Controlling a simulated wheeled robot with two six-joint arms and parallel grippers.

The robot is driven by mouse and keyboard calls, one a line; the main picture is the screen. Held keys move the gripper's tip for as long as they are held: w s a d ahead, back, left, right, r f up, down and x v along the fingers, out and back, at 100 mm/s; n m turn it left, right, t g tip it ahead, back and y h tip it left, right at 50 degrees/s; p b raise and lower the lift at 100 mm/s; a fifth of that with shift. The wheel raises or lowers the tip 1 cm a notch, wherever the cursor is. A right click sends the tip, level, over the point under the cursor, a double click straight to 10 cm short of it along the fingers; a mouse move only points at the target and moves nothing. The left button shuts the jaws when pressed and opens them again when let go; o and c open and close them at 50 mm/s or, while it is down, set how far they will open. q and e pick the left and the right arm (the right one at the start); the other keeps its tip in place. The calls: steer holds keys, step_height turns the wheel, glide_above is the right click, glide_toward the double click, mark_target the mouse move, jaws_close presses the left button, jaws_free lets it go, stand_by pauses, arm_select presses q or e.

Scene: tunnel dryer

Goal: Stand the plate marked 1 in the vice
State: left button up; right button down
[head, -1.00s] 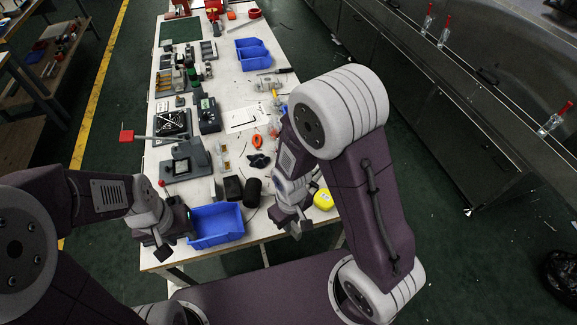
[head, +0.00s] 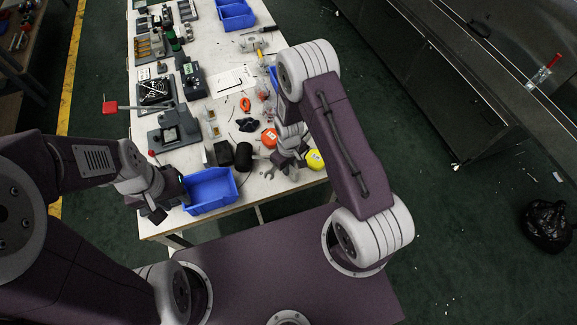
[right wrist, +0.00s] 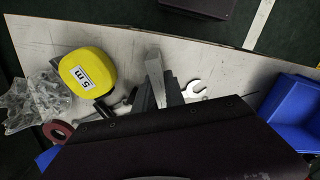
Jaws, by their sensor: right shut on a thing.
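My right gripper (head: 288,166) is low over the front right part of the table, left of the yellow tape measure. In the right wrist view its dark fingers (right wrist: 160,92) are shut on a thin light grey piece (right wrist: 154,72), seen nearly edge-on. It may be the plate; no number is readable on it. My left gripper (head: 170,206) is at the left side of the blue bin; its fingers look apart with nothing between them. I cannot make out for certain which thing is the vice; a small grey metal device (head: 253,44) at the far right of the table may be it.
The blue bin (head: 210,190) stands at the front edge. A yellow tape measure (head: 315,160) and a spanner (head: 268,172) lie near my right gripper. A grey device with a dark square top (head: 173,130) and a black cylinder (head: 243,156) stand further left.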

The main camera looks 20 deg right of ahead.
steer(key=shift+f, duration=0.15)
steer(key=c, duration=1.4)
jaws_free()
